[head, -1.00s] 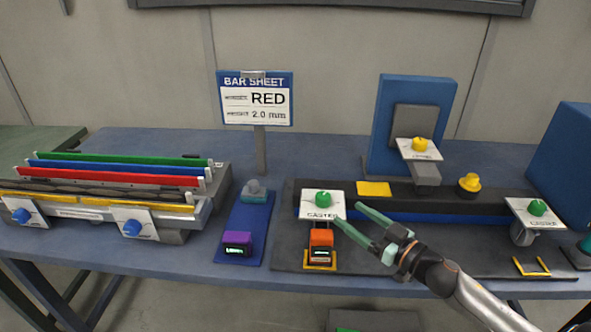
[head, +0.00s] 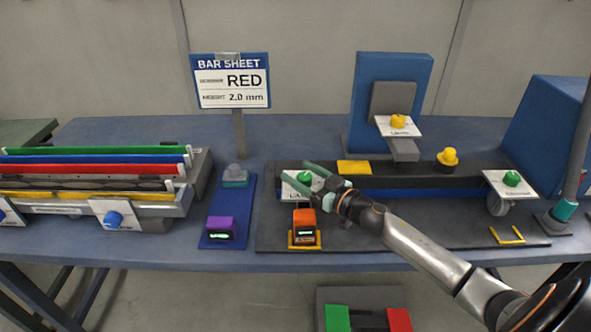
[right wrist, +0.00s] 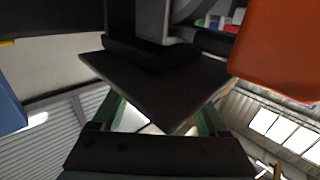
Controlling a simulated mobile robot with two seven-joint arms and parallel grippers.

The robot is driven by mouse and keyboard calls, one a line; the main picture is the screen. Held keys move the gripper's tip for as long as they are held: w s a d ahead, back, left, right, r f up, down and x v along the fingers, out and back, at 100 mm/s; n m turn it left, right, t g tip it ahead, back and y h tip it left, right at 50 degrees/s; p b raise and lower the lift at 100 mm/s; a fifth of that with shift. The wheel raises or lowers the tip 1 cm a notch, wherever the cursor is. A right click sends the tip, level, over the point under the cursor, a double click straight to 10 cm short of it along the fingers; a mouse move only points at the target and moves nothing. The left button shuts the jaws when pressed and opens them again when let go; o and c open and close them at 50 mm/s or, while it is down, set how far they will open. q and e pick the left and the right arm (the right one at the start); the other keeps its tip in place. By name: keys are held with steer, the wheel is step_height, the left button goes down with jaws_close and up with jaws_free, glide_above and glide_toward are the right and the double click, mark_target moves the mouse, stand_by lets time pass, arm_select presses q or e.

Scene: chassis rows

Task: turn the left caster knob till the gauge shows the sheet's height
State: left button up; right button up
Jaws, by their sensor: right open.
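The left caster's green knob (head: 304,177) sits on a white labelled plate (head: 291,190) at the left end of the black bar. My right gripper (head: 294,170) is open, its two green fingers on either side of this knob; whether they touch it I cannot tell. An orange gauge (head: 305,225) stands just in front; its display is too small to read. In the right wrist view a dark plate (right wrist: 160,85) lies beyond the green fingers, and the knob is hidden. The sign (head: 232,82) reads BAR SHEET, RED, 2.0 mm. My left gripper is out of view.
A second green knob (head: 512,179) is at the bar's right end. A yellow knob (head: 398,122) is on the blue stand (head: 363,115) behind. A purple gauge (head: 220,228) rests on a blue mat (head: 236,190). A rack with coloured strips (head: 110,168) is at the left.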

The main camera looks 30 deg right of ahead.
steer(key=shift+x, duration=1.05)
jaws_close()
